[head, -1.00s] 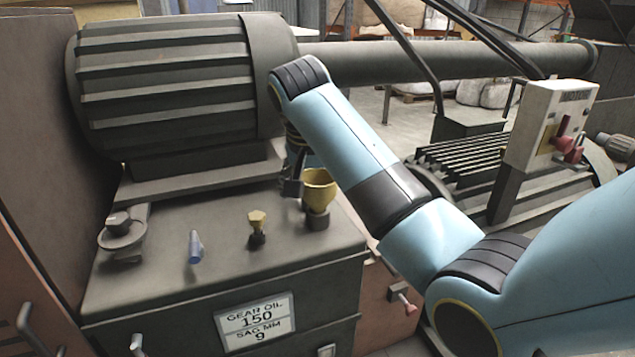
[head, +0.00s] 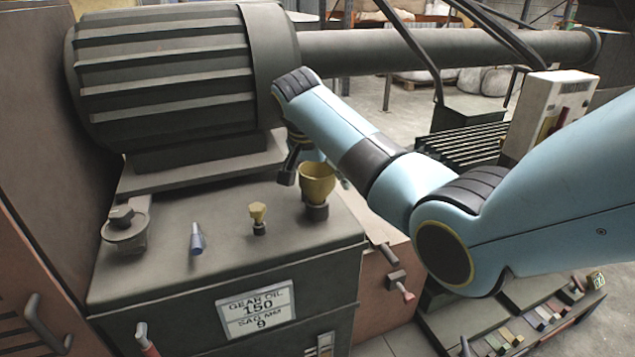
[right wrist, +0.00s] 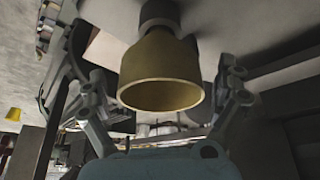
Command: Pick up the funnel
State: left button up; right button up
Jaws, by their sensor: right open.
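The yellow funnel (head: 317,184) stands upright in a dark collar on top of the grey gearbox. In the right wrist view the funnel (right wrist: 160,78) shows large, wide rim towards the camera and neck in the dark collar. My right gripper (head: 289,168) is partly hidden behind its own arm in the head view, with a dark finger just left of the funnel. In the right wrist view its open fingers stand on either side of the funnel, with gaps visible. My left gripper is not in view.
The gearbox top (head: 170,275) also bears a small yellow-topped fitting (head: 258,213), a blue-grey peg (head: 196,239) and a round cap (head: 124,225). A large ribbed motor (head: 165,85) stands behind. A white control box (head: 548,112) is at the right.

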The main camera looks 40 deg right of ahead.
jog(key=shift+d+f, duration=0.1)
jog(key=shift+f, duration=0.15)
jog(key=c, duration=1.2)
jog(key=shift+c, duration=0.6)
jog(key=shift+r, duration=0.1)
